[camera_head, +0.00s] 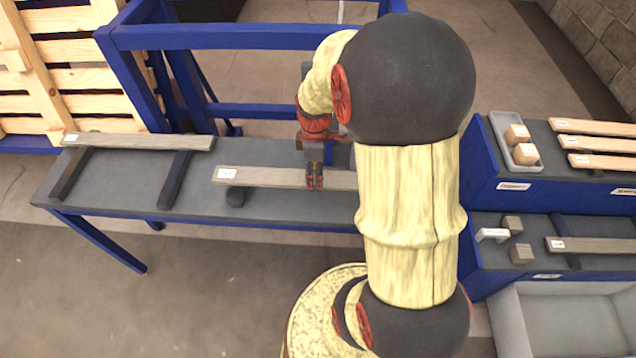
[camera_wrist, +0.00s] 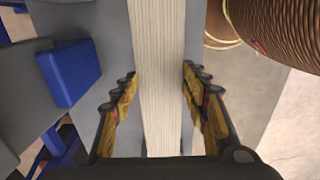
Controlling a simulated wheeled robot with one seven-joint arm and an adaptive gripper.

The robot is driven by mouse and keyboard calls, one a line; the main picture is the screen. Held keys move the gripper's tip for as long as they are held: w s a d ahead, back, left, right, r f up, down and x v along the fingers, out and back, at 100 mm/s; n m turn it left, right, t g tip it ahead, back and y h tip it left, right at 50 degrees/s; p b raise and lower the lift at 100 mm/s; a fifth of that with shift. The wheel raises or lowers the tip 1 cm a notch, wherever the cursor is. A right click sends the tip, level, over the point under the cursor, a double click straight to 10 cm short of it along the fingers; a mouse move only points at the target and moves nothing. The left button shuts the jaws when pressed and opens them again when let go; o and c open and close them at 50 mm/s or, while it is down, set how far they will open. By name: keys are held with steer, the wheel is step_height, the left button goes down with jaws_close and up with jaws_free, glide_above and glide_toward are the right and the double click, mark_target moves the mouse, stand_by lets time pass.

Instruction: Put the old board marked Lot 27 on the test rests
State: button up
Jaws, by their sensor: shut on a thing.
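A long grey weathered board (camera_head: 270,178) with a white label near its left end lies crosswise in my gripper (camera_head: 314,182). The label is too small to read. In the wrist view the board (camera_wrist: 160,60) runs between the two fingers of my gripper (camera_wrist: 158,82). Its left end is over a dark rest (camera_head: 236,198) on the grey table; I cannot tell whether they touch. My arm hides its right end. A second grey labelled board (camera_head: 140,141) lies across two dark bars, a left one (camera_head: 70,178) and a right one (camera_head: 174,184).
A blue gantry frame (camera_head: 220,37) stands behind the table (camera_head: 120,185). At right, a blue upper shelf holds a grey tray (camera_head: 500,145) with wooden blocks and several pale boards (camera_head: 597,145). Below are small blocks, another grey board (camera_head: 600,245) and a grey bin (camera_head: 505,325).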

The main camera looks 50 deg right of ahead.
steer(key=shift+d+f, duration=0.2)
steer(key=shift+f, duration=0.1)
steer(key=shift+d+f+b, duration=0.2)
steer(key=shift+f+b, duration=0.75)
steer(key=shift+f, duration=0.7)
steer(key=shift+s, duration=0.1)
steer(key=shift+f, duration=0.2)
steer(key=o, duration=1.3)
steer(key=shift+o, duration=0.2)
steer(key=shift+r, duration=0.15)
